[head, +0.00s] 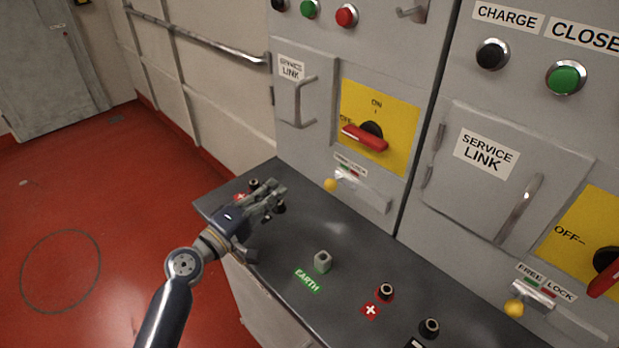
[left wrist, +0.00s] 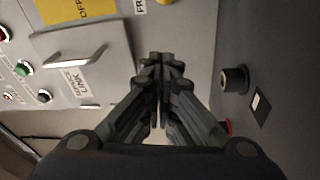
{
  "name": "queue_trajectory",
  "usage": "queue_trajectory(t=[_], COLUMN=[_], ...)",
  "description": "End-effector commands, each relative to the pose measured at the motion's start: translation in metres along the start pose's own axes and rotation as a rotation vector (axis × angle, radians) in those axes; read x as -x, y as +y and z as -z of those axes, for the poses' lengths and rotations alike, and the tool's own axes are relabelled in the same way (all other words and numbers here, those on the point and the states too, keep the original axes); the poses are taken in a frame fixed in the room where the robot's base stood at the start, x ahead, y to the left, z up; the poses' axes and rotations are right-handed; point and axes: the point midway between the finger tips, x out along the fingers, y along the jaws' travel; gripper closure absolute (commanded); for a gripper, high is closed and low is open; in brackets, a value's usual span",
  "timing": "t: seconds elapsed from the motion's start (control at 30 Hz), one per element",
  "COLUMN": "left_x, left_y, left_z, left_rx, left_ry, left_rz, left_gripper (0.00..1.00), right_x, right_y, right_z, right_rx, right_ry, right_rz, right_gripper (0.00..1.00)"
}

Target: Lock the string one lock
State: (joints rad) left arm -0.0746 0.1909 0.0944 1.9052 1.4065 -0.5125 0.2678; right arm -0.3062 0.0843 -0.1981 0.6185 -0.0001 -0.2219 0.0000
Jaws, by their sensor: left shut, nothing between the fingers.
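On the left cabinet, a small lock lever with a yellow knob (head: 330,185) sits below a FREE LOCK label (head: 350,168). The knob is at the label's left, FREE end. A sliver of yellow, likely this knob, shows at the top edge of the left wrist view (left wrist: 166,2). My left gripper (head: 278,188) is shut and empty, over the bench's far left end, left of the knob and apart from it. Its closed fingers also show in the left wrist view (left wrist: 161,62). My right gripper is in neither view.
The red rotary handle (head: 365,138) on the yellow plate lies towards OFF. A second cabinet at right has a similar yellow-knobbed lock (head: 514,307). Terminals stand on the dark bench (head: 300,225), including the earth post (head: 322,261) and a red-ringed terminal (head: 386,291). A service link handle (head: 298,105) sticks out above.

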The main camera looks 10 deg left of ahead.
Motion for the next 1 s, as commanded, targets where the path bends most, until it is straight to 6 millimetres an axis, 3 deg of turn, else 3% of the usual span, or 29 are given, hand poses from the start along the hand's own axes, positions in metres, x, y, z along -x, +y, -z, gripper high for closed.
queue_trajectory(t=[0.17,0.47,0.67,0.8,1.0], left_x=[-0.013,-0.067,-0.101,-0.093,-0.088], left_y=[0.002,0.003,0.003,0.002,0.001], left_z=[0.000,0.000,0.000,-0.022,-0.036], left_rx=[0.002,0.003,0.002,0.005,0.000], left_ry=[0.000,-0.001,0.000,-0.003,-0.001], left_rz=[-0.003,-0.002,-0.002,0.002,0.000], left_gripper=[1.00,1.00,1.00,1.00,1.00], right_x=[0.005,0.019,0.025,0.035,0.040], right_y=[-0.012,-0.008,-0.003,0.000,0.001], right_z=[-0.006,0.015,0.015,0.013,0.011], right_rx=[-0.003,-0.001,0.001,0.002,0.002], right_ry=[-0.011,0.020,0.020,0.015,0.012], right_rz=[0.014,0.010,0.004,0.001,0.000], right_gripper=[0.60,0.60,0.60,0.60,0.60])
